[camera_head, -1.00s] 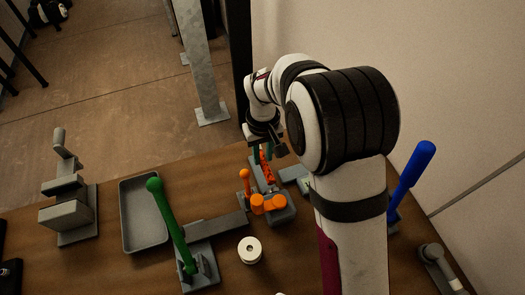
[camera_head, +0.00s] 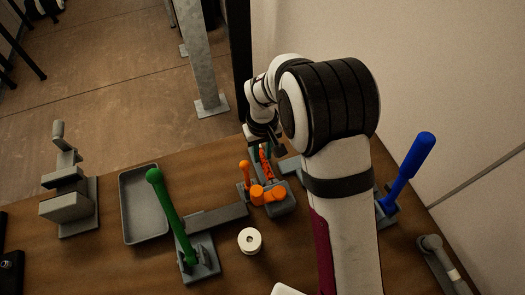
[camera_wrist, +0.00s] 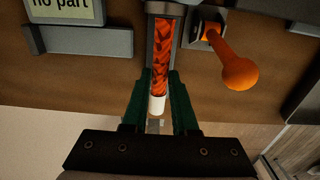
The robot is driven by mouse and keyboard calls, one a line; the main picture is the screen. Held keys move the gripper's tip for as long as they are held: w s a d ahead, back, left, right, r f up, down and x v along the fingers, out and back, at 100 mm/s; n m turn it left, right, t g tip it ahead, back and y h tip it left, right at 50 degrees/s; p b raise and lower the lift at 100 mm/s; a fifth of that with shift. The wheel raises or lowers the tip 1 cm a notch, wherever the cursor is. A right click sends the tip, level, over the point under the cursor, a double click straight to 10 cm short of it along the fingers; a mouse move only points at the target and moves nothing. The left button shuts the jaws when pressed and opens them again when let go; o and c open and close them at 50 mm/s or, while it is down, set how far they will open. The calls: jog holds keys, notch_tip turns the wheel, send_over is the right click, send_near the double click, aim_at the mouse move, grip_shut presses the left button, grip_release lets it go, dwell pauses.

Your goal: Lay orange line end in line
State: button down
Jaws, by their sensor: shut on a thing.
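The orange line end (camera_wrist: 161,60) is a patterned orange length with a white tip (camera_wrist: 157,104). In the wrist view it runs down from a grey channel (camera_wrist: 177,32) to between the green fingers of my gripper (camera_wrist: 158,112). My gripper is shut on the line near its white tip. In the head view my gripper (camera_head: 265,150) is at the far end of the orange and grey fitting, and the orange line (camera_head: 265,168) shows just in front of it. My arm partly hides that area. How deep the line sits in the channel is hard to tell.
An orange knobbed lever (camera_wrist: 236,70) stands right beside the channel in the wrist view. A "no part" label (camera_wrist: 62,8) is at upper left. In the head view stand a green lever (camera_head: 170,212), a blue lever (camera_head: 411,166), a grey tray (camera_head: 128,212) and a white spool (camera_head: 249,240).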

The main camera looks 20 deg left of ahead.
jog(key=shift+f, duration=1.15)
jog(key=c, duration=0.6)
grip_release()
jog(key=shift+c, duration=0.9)
jog(key=shift+r, duration=3.55)
